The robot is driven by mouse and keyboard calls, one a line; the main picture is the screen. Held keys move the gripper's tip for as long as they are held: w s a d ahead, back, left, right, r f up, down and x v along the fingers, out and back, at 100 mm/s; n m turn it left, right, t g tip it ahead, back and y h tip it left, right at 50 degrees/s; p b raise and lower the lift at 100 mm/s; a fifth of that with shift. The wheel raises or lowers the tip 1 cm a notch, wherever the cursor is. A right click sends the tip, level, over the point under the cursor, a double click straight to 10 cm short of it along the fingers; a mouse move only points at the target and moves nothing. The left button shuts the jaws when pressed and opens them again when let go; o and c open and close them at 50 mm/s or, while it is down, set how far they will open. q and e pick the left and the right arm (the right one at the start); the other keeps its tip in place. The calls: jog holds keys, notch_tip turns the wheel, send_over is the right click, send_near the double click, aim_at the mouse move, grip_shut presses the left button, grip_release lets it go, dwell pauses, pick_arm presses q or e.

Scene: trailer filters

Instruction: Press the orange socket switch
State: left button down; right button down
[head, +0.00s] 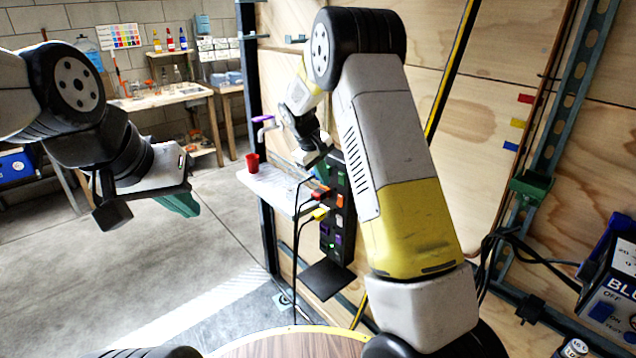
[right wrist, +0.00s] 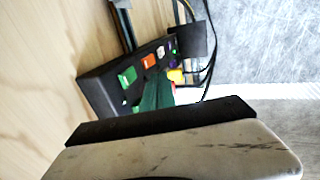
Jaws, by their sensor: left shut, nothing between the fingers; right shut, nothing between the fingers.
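A black socket strip (head: 338,235) is mounted upright on the plywood wall, with coloured switches and plugs along it. In the right wrist view the strip (right wrist: 97,88) shows an orange switch (right wrist: 149,62) between a green one and a purple one. My right gripper (right wrist: 155,93) is shut, its green fingers in front of the strip and overlapping part of it. I cannot tell whether they touch it. In the head view the right wrist is above the strip and the fingertips are hard to make out. My left gripper (head: 182,203) is shut and empty, well away to the left.
An orange-red plug (head: 320,195) and a yellow plug (head: 319,214) with hanging black cables stick out from the strip. A red cup (head: 252,162) stands on a white shelf (head: 272,188) beside it. The floor at left is clear.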

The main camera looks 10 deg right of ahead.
jog(key=shift+d+v, duration=0.15)
jog(key=shift+v, duration=0.75)
jog(key=shift+d+v, duration=0.1)
jog(key=shift+v, duration=0.8)
jog(key=shift+w+r, duration=0.1)
jog(key=shift+r, duration=0.05)
